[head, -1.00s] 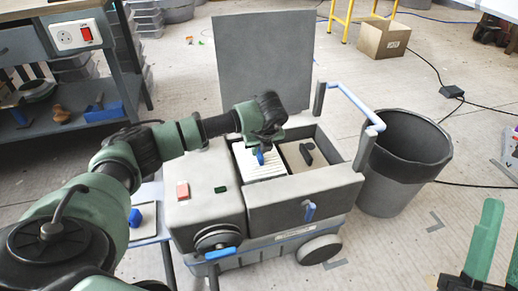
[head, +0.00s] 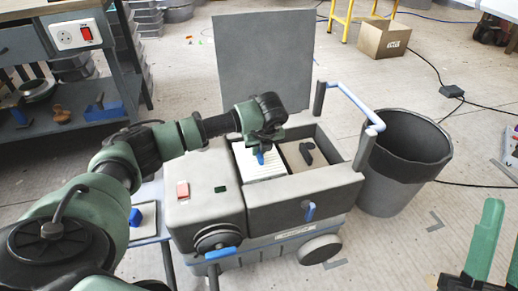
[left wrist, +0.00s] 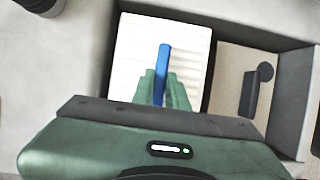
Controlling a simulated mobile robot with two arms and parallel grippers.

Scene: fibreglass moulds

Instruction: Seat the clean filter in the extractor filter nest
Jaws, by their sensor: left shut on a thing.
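The clean filter (head: 262,172) is a white pleated block with a blue grip tab (left wrist: 163,72) on top. It is in the left part of the open box of the grey extractor (head: 300,205), and it shows in the left wrist view (left wrist: 190,65). Dark gaps show along its edges; I cannot tell whether it rests fully on the nest floor. My left gripper (head: 260,146) is above it, shut on the blue tab. My right gripper (head: 497,245) is at the bottom right edge, partly cut off, with its fingers apart and empty, far from the extractor.
Beside the filter is a beige compartment with a black handle (head: 306,153). The raised grey lid (head: 263,65) stands behind. A blue-grey push handle (head: 350,100) and a dark bin (head: 400,165) are at the right. A workbench (head: 70,80) stands at the left.

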